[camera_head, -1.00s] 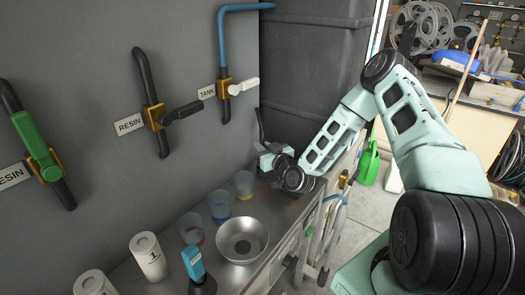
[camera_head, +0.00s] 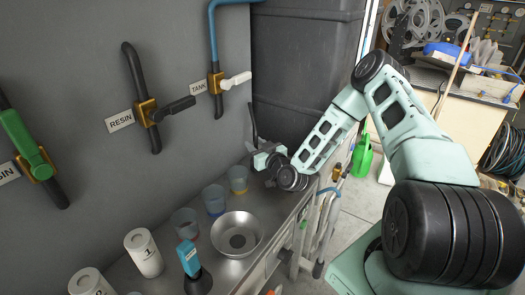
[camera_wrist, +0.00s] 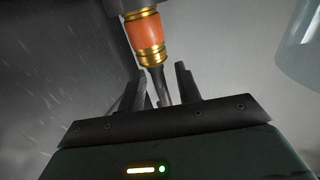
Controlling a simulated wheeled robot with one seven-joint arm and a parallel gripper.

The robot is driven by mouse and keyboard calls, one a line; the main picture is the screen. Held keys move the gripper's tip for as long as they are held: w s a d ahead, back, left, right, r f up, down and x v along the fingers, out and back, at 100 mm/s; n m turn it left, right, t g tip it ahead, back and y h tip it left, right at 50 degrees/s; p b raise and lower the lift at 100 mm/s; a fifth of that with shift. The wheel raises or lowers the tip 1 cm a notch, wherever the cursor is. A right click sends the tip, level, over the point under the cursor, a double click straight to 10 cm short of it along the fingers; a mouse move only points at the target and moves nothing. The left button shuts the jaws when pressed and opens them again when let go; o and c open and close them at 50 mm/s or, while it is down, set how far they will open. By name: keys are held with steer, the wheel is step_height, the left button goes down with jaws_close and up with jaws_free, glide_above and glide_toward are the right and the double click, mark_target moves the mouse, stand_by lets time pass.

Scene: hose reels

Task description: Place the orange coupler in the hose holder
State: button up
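The orange coupler (camera_wrist: 144,33) shows in the wrist view, upright, with gold bands above and below its orange body. A dark stem (camera_wrist: 161,85) runs down from it between the fingers of my gripper (camera_wrist: 160,85). The fingers stand apart with visible gaps on both sides of the stem, and the orange body lies beyond their tips. In the head view, my gripper (camera_head: 262,158) is at the far end of the metal counter, by the dark tank; the coupler cannot be made out there. I cannot identify the hose holder with certainty in either view.
The metal counter (camera_head: 238,272) carries several tinted cups (camera_head: 214,199), a steel bowl (camera_head: 238,235), white canisters (camera_head: 144,252) and a blue-topped tool (camera_head: 190,262). A grey wall with pipes and valves (camera_head: 147,112) borders it. The dark tank (camera_head: 300,75) stands behind my gripper.

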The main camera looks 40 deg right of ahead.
steer(key=s+b, duration=0.3)
steer(key=s, duration=0.8)
steer(key=s+a+r+n+g+y, duration=0.1)
steer(key=s+a+n+g+y, duration=0.25)
steer(key=a, duration=0.75)
steer(key=a+r+n+g+y, duration=0.2)
steer(key=a+n+g, duration=0.2)
steer(key=a+g, duration=0.5)
steer(key=s+a+r+g+h, duration=0.1)
steer(key=s+a+r, duration=0.2)
steer(key=s, duration=0.5)
steer(key=s+a+r+g+h+p, duration=0.1)
steer(key=s+a+r+g, duration=0.1)
steer(key=s+r, duration=0.3)
steer(key=s+a+r+g+h+p, duration=0.1)
steer(key=s+a+r+g+h, duration=0.1)
steer(key=s, duration=0.9)
step_height(320, 180, up, 2)
steer(key=shift+s+a+r+n, duration=0.25)
steer(key=shift+s+a+n, duration=0.15)
steer(key=shift+a, duration=0.5)
steer(key=shift+g, duration=0.25)
